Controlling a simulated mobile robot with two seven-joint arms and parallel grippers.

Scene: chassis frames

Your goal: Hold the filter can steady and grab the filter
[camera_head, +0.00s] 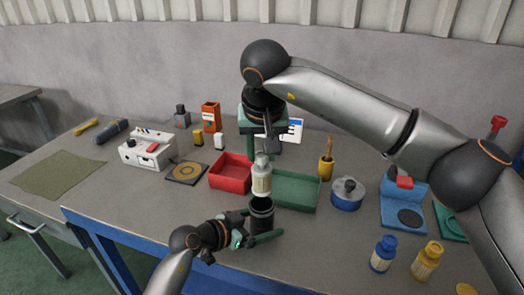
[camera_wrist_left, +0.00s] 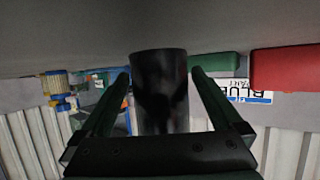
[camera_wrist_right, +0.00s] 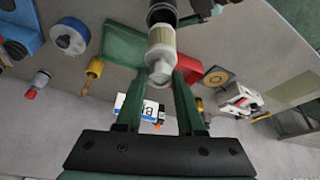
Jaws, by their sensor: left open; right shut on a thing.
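The filter can (camera_head: 262,217) is a black open-topped cylinder standing on the table; it fills the middle of the left wrist view (camera_wrist_left: 159,90). My left gripper (camera_head: 265,237) is open, with one finger on each side of the can; I cannot tell whether they touch it. The filter (camera_head: 261,180) is a pale cylinder with a narrower grey top, upright just above the can's mouth. My right gripper (camera_wrist_right: 160,72) is shut on the filter's top from above. In the right wrist view the filter (camera_wrist_right: 161,45) hangs in line with the can (camera_wrist_right: 162,12).
A red tray (camera_head: 231,172) and a green tray (camera_head: 297,190) stand close behind the can. A blue round tin (camera_head: 347,194), a yellow cup (camera_head: 326,168), a blue bottle (camera_head: 383,254) and a yellow bottle (camera_head: 427,260) stand to the right. A white box device (camera_head: 147,152) is at left.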

